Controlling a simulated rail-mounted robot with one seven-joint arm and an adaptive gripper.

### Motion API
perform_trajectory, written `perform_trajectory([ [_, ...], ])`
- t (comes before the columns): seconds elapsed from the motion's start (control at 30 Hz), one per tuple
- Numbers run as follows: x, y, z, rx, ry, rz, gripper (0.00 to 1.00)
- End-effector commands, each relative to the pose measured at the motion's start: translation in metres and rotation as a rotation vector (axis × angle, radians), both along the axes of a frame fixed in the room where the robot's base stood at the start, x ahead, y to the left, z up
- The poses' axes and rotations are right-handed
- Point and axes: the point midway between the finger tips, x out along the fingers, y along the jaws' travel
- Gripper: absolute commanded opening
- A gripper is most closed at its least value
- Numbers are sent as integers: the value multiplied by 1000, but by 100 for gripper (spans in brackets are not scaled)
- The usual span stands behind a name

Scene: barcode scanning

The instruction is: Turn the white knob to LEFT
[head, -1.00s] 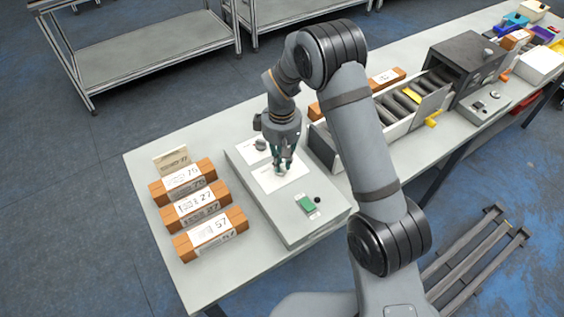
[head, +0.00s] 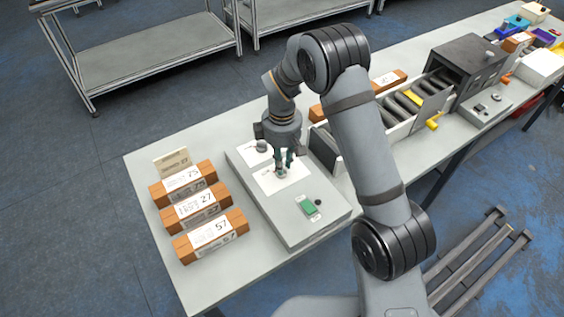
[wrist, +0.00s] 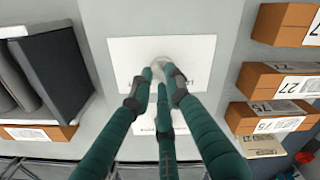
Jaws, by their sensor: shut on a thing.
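The white knob (wrist: 162,66) sits on a white label plate (wrist: 205,50) on top of a grey control box (head: 293,232). My gripper (head: 284,166) reaches down over the knob from above. In the wrist view its green fingers (wrist: 160,82) close together around the knob's near side. The fingers hide much of the knob and most of the plate's lettering, so I cannot read which way the knob points.
A grey knob (head: 262,146) sits farther back on the box. Brown boxes with numbered labels (head: 208,235) stand left. A roller conveyor (head: 408,97) is at the right.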

Motion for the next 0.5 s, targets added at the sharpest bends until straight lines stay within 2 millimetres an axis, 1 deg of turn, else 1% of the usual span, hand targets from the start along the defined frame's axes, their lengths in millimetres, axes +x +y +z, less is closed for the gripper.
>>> perform_trajectory([
  [0.2, 0, 0, 0, -1, -2, 3, 0],
  [0.23, 0, 0, 0, -1, -2, 3, 17],
  [0.5, 0, 0, 0, 0, -1, 1, 32],
])
